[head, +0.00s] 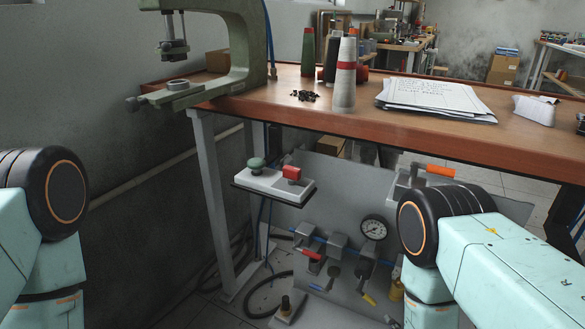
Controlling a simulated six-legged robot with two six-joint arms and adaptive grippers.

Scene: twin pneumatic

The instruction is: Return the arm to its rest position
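Only links of my two arms show in the head view, one at the left edge and one at the right. Neither gripper is in view, so I cannot see whether they are open or shut. A small control box (262,187) with a green mushroom button (256,163) and a red button (292,172) sits below the bench edge. Behind it is a grey pneumatic panel (335,180) with a round gauge (374,228), an orange-handled lever (440,170), and red and yellow handles lower down. My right arm stands in front of the panel's right side.
A wooden workbench (420,140) crosses the view. It carries a green press (238,50), thread cones (344,85), small black parts (305,95) and a paper stack (435,97). A bench leg (212,200) and hoses stand at the left. Between my arms there is open space before the panel.

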